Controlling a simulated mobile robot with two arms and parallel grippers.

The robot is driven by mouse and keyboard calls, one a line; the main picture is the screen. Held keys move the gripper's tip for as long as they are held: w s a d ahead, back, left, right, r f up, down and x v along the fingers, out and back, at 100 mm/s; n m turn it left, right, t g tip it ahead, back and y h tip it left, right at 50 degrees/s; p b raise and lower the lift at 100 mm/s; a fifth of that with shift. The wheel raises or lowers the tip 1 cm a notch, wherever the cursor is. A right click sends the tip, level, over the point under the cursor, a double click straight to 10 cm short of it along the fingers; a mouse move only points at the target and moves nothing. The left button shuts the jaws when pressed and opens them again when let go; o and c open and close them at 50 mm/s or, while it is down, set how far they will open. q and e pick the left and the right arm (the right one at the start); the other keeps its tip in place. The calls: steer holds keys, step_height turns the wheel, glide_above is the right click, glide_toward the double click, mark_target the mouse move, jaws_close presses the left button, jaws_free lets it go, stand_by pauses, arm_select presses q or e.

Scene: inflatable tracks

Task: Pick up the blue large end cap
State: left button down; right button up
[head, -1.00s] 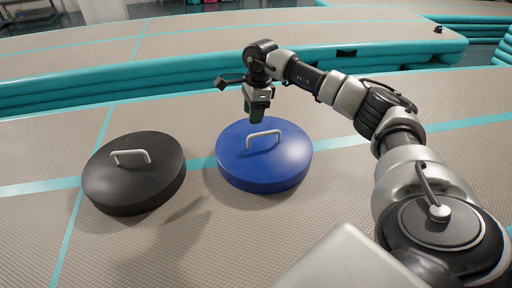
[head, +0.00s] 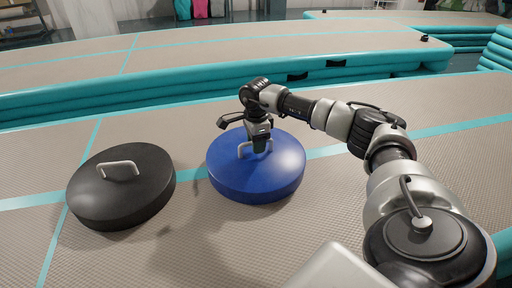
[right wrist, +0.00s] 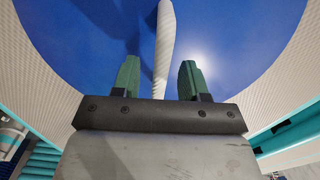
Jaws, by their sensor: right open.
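The blue large end cap (head: 255,182) is a round blue disc with a pale handle (head: 247,147) on top. It lies flat on the beige inflatable track in the middle of the head view. My right gripper (head: 259,148) is over the cap, at the handle. In the right wrist view, the open fingers of my right gripper (right wrist: 158,80) have green pads, one on each side of the white handle (right wrist: 164,45), with gaps between. The blue cap (right wrist: 225,30) fills the background there. My left gripper is not in view.
A black end cap (head: 122,187) with a pale handle lies on the track to the left, apart from the blue one. Teal tubes (head: 190,92) edge the track, with another track (head: 200,50) behind. The track in front of the caps is clear.

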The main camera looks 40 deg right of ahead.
steer(key=shift+f, duration=0.15)
jaws_close()
stand_by(0.5)
